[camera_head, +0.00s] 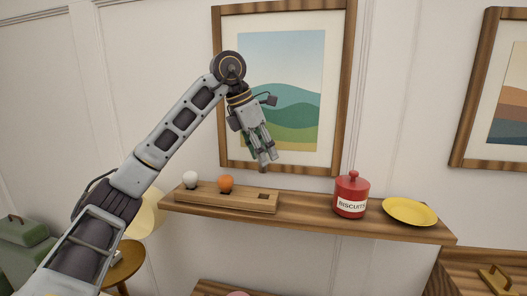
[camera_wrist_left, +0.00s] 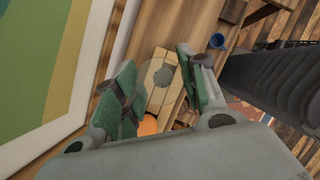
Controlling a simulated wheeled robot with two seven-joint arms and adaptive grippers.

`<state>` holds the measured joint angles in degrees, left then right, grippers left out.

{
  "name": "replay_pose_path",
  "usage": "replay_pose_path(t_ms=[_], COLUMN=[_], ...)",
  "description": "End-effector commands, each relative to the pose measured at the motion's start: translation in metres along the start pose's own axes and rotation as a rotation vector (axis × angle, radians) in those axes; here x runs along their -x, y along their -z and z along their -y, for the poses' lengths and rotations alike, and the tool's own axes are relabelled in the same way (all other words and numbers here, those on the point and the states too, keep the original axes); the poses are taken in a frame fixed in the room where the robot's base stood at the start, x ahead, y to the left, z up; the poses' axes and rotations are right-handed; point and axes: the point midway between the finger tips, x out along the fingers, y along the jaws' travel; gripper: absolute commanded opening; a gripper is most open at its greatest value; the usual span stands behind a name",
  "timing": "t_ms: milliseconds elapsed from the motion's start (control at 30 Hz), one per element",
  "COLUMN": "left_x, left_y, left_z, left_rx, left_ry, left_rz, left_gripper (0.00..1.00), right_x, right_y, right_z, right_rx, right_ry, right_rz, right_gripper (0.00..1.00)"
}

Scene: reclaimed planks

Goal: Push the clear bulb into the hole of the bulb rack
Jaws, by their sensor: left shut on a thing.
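The bulb rack (camera_head: 225,201) is a long wooden block on the wall shelf. A white bulb (camera_head: 190,179) and an orange bulb (camera_head: 226,184) stand in it, and a dark empty hole (camera_head: 263,196) shows near its right end. My left gripper (camera_head: 265,160) points down above that right end, apart from the rack. In the left wrist view its green-padded fingers are closed around the clear bulb (camera_wrist_left: 163,77), a see-through greyish round shape. The rack (camera_wrist_left: 156,64) and the orange bulb (camera_wrist_left: 149,124) show beyond the fingers. The clear bulb is hard to make out in the head view. My right gripper is not seen.
A red biscuit jar (camera_head: 351,195) and a yellow plate (camera_head: 410,212) stand on the wooden shelf (camera_head: 300,213) to the right of the rack. A framed picture (camera_head: 300,90) hangs on the wall close behind my gripper.

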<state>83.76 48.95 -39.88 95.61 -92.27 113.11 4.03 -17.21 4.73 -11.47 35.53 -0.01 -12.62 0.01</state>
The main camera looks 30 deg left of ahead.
Motion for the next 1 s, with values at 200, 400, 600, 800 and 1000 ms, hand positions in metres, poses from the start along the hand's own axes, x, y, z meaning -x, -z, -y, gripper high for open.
replay_pose_path(t_ms=[200,400,600,800,1000], left_x=[0.000,-0.002,-0.008,-0.016,-0.024], left_y=[0.000,0.001,0.003,0.006,0.009], left_z=[0.000,0.000,0.000,0.000,0.000], left_rx=[0.000,0.000,0.000,0.000,0.000], left_ry=[0.000,0.000,0.000,0.000,0.000], left_rz=[0.000,0.000,0.000,0.000,0.000], left_gripper=[0.21,0.21,0.21,0.21,0.21], right_x=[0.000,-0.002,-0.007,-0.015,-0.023], right_y=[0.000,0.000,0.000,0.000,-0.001], right_z=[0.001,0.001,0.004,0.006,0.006], right_rx=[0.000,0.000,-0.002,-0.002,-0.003], right_ry=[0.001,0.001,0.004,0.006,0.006], right_rz=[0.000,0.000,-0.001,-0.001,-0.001], right_gripper=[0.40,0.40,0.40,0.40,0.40])
